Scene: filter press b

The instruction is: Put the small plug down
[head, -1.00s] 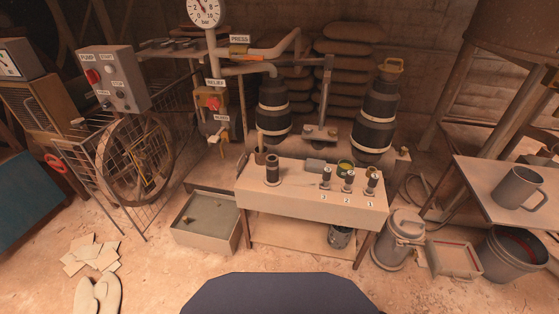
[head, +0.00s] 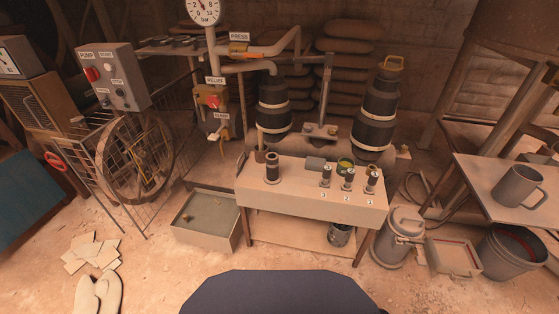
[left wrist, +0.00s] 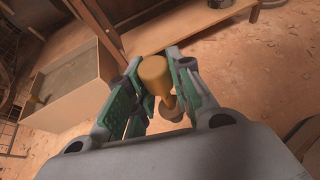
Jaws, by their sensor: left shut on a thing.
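In the left wrist view my left gripper (left wrist: 158,92) is shut on a small brass-yellow plug (left wrist: 154,70). The plug has a wide rounded end, a narrower neck and a paler round end lower down, between the green-padded fingers. The fingers hide part of its sides. The gripper is above the floor, with an open box to the left and a wooden bench edge beyond. Neither gripper shows in the head view, and I cannot make out the held plug there.
The bench (head: 300,197) carries several small dark cylinders, some behind number labels. An open grey tray (head: 207,240) stands on the floor at its left; it also shows in the left wrist view (left wrist: 75,108). A lidded can (head: 398,240) and bucket (head: 510,253) stand to the right.

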